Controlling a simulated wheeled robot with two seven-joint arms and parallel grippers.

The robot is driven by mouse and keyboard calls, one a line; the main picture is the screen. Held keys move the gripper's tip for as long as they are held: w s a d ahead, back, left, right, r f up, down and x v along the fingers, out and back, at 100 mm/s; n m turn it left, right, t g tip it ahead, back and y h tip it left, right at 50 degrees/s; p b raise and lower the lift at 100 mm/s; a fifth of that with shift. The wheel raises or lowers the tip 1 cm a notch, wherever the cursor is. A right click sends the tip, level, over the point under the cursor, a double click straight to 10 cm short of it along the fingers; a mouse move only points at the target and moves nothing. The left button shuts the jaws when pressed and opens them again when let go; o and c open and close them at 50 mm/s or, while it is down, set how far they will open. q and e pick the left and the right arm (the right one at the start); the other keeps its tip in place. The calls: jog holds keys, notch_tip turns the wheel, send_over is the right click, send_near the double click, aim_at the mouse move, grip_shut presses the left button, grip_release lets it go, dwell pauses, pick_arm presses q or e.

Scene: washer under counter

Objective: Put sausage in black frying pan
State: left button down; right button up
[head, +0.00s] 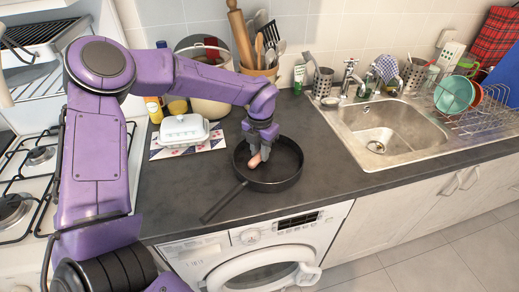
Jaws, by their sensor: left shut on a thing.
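The black frying pan (285,172) sits on the dark counter above the washer, its handle pointing to the lower left. My left gripper (261,150) is over the left part of the pan, pointing down. It is shut on the sausage (254,161), a small pinkish piece at the fingertips. The sausage shows within the pan's outline; I cannot tell whether it touches the pan's bottom. My right gripper is not in view.
A white butter dish (184,130) stands on a patterned mat left of the pan. Behind are a pot (208,105) and a utensil holder (262,70). A sink (385,130) and a dish rack (480,108) are at right. The counter right of the pan is clear.

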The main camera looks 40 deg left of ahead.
pick_arm(q)
jog(key=shift+f, duration=0.15)
jog(key=c, duration=0.9)
grip_release()
notch_tip(320, 180, up, 12)
jog(key=b, duration=0.1)
jog(key=shift+r, duration=0.2)
